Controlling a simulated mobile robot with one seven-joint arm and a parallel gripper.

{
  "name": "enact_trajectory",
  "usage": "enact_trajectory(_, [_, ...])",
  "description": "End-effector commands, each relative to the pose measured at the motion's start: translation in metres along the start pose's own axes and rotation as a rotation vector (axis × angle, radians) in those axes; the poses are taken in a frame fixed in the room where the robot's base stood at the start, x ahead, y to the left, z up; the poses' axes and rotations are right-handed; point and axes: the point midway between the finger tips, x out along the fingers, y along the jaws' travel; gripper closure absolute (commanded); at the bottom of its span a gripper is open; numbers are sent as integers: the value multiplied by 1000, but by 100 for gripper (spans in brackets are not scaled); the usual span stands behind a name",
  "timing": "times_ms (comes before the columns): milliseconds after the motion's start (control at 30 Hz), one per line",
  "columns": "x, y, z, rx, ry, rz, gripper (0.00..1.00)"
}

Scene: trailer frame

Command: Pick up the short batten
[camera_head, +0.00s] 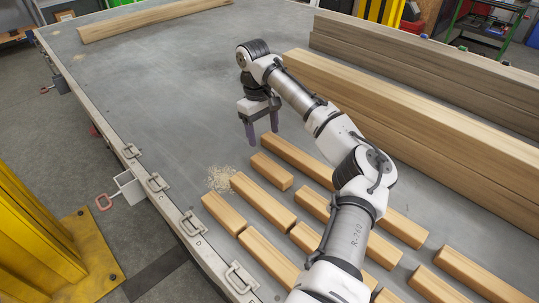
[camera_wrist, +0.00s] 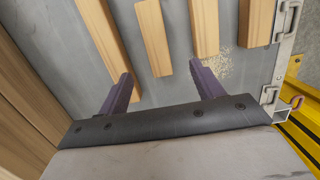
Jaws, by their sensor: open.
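A short light-wood batten (camera_head: 271,172) lies flat on the grey deck, among longer battens. In the wrist view, what looks like the same batten (camera_wrist: 154,38) lies ahead, its near end appearing between the fingertips. My gripper (camera_head: 262,131) is open and empty, its dark fingers pointing down just beyond the far end of this batten. The fingers also show in the wrist view (camera_wrist: 163,72), apart from the wood. Another fairly short batten (camera_head: 223,213) lies nearer the deck's left edge. My arm hides parts of some battens.
A longer batten (camera_head: 291,156) lies close on the right, another (camera_head: 263,201) on the left, beside sawdust (camera_head: 220,178). Large stacked beams (camera_head: 430,112) line the right side. A metal rail with handles (camera_head: 158,182) edges the deck.

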Motion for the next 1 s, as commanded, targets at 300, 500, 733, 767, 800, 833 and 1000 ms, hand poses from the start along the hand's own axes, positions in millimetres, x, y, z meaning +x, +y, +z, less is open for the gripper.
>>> enact_trajectory(300, [35, 0, 2, 2, -7, -8, 34])
enact_trajectory(500, [70, 1, 3, 3, -7, -3, 34])
enact_trajectory(733, [88, 1, 4, 4, -6, -2, 34])
enact_trajectory(767, [90, 2, 4, 4, -6, -2, 34])
enact_trajectory(800, [94, 2, 6, 4, -7, -2, 34])
enact_trajectory(833, [98, 2, 6, 4, -8, -3, 34])
enact_trajectory(1000, [125, 2, 10, 3, -7, -3, 34])
